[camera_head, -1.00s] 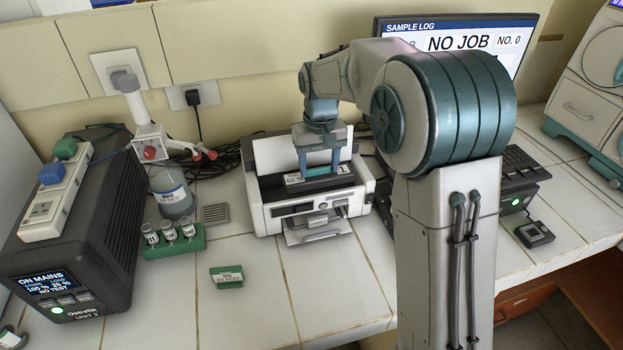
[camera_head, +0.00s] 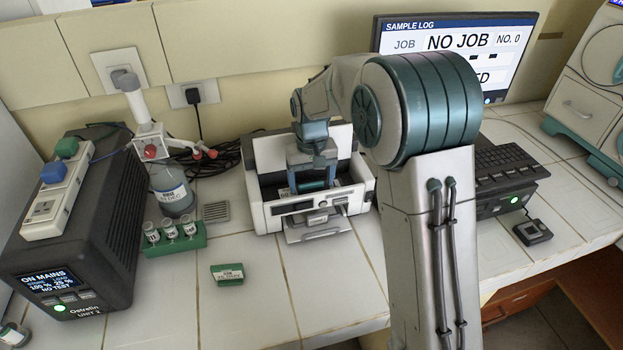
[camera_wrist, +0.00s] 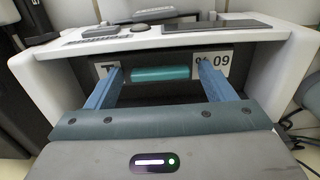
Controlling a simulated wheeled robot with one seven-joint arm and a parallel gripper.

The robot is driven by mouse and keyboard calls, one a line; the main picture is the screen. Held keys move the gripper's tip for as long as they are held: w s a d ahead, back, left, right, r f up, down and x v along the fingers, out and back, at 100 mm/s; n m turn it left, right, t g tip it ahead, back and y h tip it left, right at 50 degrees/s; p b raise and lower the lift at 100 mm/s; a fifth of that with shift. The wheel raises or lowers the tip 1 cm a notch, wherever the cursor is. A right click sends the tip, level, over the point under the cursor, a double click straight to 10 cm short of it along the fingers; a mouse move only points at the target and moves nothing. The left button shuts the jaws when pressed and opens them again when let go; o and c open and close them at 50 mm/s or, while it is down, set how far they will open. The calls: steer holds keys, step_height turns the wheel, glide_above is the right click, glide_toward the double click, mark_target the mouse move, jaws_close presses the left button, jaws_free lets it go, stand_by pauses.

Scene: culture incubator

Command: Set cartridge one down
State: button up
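Cartridge one appears to be the dark piece with white labels (camera_wrist: 224,61) low in the printer's open bay; in the head view a bit of label (camera_head: 285,192) shows at its left. A teal cylinder (camera_wrist: 160,73) lies along its middle. My gripper (camera_wrist: 160,72) reaches down into the bay, its two blue fingers at either end of the teal cylinder. The right finger covers part of the label. The cartridge's underside is hidden.
The white printer (camera_head: 322,222) surrounds the gripper closely with its walls. A small green block (camera_head: 228,281) and a green rack of vials (camera_head: 175,245) stand left of it. The monitor (camera_head: 450,45) reads NO JOB. The tiles in front of the printer are clear.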

mark_target(311, 184)
step_height(311, 184, up, 12)
steer(key=s+d+r+m+t, duration=0.2)
steer(key=s+d, duration=0.8)
steer(key=s, duration=0.3)
steer(key=s+d+f, duration=0.2)
steer(key=s+d, duration=0.1)
steer(key=s, duration=0.3)
steer(key=s+d+f+m+t, duration=0.1)
steer(key=s+d+f, duration=0.1)
steer(key=s, duration=0.4)
steer(key=shift+s+d+f, duration=0.4)
steer(key=shift+f, duration=0.2)
steer(key=shift+c, duration=0.3)
